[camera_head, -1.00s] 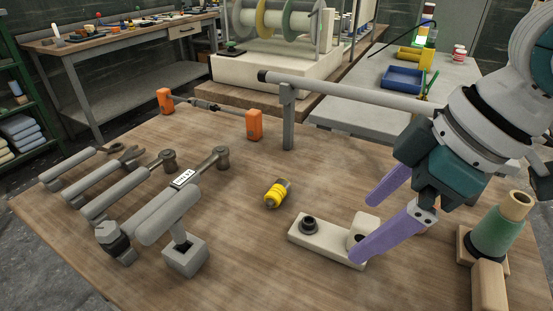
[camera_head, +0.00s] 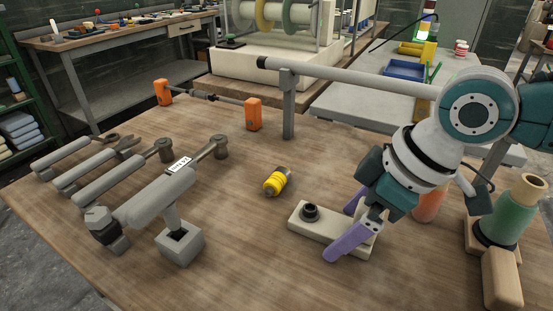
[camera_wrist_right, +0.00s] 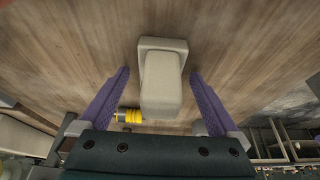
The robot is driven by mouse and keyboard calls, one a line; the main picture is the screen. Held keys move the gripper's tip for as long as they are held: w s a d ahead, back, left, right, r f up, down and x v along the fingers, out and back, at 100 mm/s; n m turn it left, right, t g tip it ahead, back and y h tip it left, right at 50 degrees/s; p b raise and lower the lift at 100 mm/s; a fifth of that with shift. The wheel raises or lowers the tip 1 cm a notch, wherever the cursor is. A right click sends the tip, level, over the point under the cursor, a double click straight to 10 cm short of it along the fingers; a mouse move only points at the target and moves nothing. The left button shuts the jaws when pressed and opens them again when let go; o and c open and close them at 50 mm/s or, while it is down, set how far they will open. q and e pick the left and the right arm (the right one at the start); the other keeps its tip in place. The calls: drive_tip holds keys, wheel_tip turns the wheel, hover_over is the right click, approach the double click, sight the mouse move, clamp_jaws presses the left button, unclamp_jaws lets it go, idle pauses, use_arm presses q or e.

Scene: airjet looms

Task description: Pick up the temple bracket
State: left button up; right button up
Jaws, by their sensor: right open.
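The temple bracket, a cream flat bar (camera_head: 310,231) with a black round knob near its left end and a raised block at its right end, lies on the wooden table. My right gripper (camera_head: 342,232) is open, its purple fingers pointing down around the bracket's right end, partly hiding the raised block. In the right wrist view the cream block (camera_wrist_right: 161,85) stands between the two spread fingers of the gripper (camera_wrist_right: 159,73), with a gap on each side. My left gripper is not in view.
A yellow-and-grey cylinder (camera_head: 277,181) lies left of the bracket. Green (camera_head: 508,217) and orange cones stand at the right. Grey-handled tools (camera_head: 110,185) and an orange-ended bar (camera_head: 253,115) lie to the left. The front middle is bare.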

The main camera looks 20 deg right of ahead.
clamp_jaws()
idle(0.8)
drive_tip(key=shift+r, duration=0.1)
